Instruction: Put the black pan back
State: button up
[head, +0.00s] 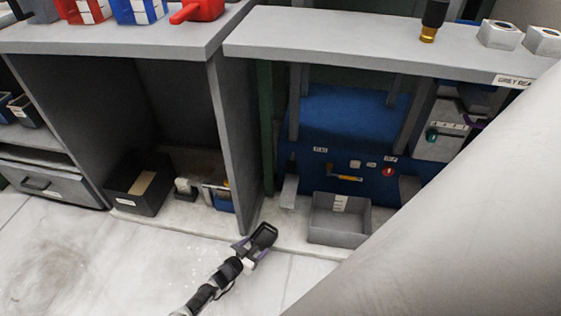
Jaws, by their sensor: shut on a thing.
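My gripper (251,247) is low over the pale floor, in front of the grey upright panel between the two bays. It is shut on a small black pan (264,235), which is tilted and points away from my arm toward the panel's foot. From this view I cannot tell whether the pan touches the floor or the panel.
A black bin (128,190) and small items (218,195) stand in the left bay. A grey tray (338,228) lies before the blue press (350,120) on the right. Bins top the left counter (120,42). My pale arm link hides the lower right.

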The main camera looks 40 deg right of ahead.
jog(key=w+d+b, duration=0.1)
jog(key=d+b, duration=0.1)
jog(key=d, duration=0.2)
jog(key=w+d+b, duration=0.2)
jog(key=d, duration=0.3)
jog(key=w+d+b, duration=0.1)
jog(key=d+b, duration=0.1)
jog(key=d, duration=0.3)
jog(key=shift+w+d+f, duration=0.1)
jog(key=shift+w+f, duration=0.05)
jog(key=shift+w, duration=0.15)
jog(key=shift+w+d+b, duration=0.25)
jog(key=shift+d+b, duration=0.05)
jog(key=shift+d, duration=0.35)
jog(key=shift+d+f+b, duration=0.2)
jog(key=shift+f+b, duration=1)
jog(key=shift+f, duration=0.35)
jog(key=shift+f, duration=0.2)
jog(key=o, duration=1)
jog(key=shift+o, duration=0.2)
